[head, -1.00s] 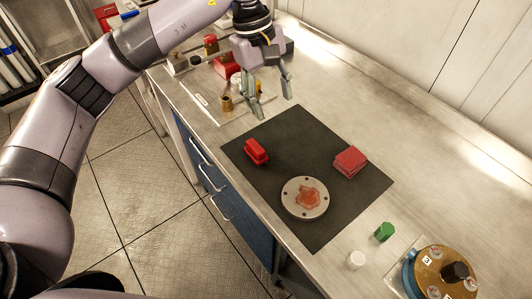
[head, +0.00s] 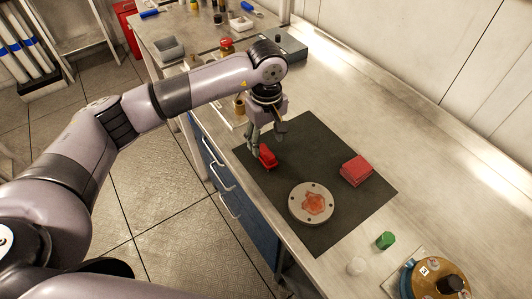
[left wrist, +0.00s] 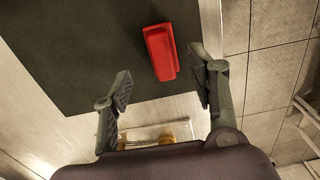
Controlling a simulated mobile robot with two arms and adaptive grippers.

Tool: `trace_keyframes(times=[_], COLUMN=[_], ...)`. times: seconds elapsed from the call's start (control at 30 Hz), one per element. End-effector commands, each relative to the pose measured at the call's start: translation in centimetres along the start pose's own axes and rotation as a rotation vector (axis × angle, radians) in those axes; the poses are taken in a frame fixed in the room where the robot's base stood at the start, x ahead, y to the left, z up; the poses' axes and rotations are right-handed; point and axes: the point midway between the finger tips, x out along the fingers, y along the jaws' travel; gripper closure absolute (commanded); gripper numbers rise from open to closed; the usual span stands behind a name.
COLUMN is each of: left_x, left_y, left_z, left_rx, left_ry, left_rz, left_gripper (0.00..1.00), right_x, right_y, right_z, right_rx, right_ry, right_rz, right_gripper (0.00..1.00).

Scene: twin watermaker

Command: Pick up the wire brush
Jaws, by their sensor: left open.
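The wire brush (head: 268,157) appears as a small red block with a raised grip, lying on the dark mat (head: 318,236) near its left edge; its bristles are not visible. It also shows in the left wrist view (left wrist: 160,52), just beyond the fingertips and between their lines. My left gripper (head: 266,146) is open and empty, with its fingers pointing down close to the brush on its far side. In the head view one finger partly overlaps the brush's edge; I cannot tell whether they touch. My right gripper is in neither view.
On the mat are a round flange (head: 312,204) with an orange-red patch and a stack of red pads (head: 356,170). A green cap (head: 386,240), a white cap (head: 356,266) and a brass-topped unit (head: 440,280) stand in front. Bottles and trays crowd the far end.

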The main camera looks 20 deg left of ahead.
Motion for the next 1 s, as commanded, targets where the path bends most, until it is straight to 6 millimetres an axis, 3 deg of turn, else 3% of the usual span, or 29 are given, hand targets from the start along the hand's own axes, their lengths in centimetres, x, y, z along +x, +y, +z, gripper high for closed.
trace_keyframes(times=[0.23,0.4,0.67,1.0], left_x=[2.8,4.9,5.2,5.2], left_y=[-0.6,-0.4,-0.4,-0.4], left_z=[0.5,0.5,0.4,0.4], left_rx=[0.0,0.001,0.001,0.001], left_ry=[-0.003,-0.002,0.0,0.0], left_rz=[-0.006,-0.001,0.0,0.0], left_gripper=[0.47,0.47,0.47,0.69], right_x=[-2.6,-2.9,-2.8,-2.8], right_y=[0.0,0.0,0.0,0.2], right_z=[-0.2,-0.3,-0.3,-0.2], right_rx=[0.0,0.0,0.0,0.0], right_ry=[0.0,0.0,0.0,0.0], right_rz=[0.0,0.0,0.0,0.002], right_gripper=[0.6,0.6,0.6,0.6])
